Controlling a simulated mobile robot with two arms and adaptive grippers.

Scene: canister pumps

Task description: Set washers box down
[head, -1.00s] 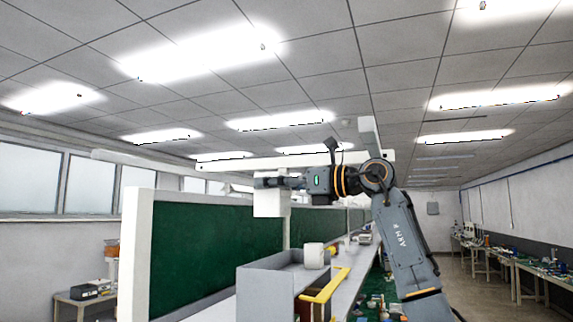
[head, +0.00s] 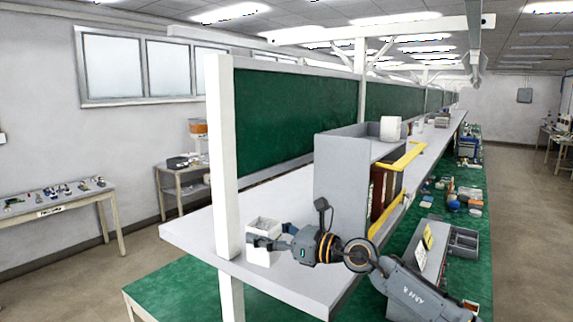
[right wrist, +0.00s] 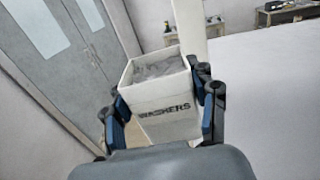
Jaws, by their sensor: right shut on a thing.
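The washers box (head: 263,238) is a white open-topped box at the near left end of the long white bench (head: 300,283) in the head view. In the right wrist view the box (right wrist: 162,119) shows "WASHERS" on its side and grey contents inside. My right gripper (head: 262,243) is shut on it, with fingers on both sides in the right wrist view (right wrist: 163,110). The box looks upright. I cannot tell whether its base touches the bench top. My left gripper is not in view.
A white post (head: 223,160) stands just left of the box. A grey cabinet (head: 340,180) with a yellow handle stands behind it, right. Bare bench top lies between them. A lower green surface (head: 170,295) runs beneath, and a side table (head: 60,212) stands at left.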

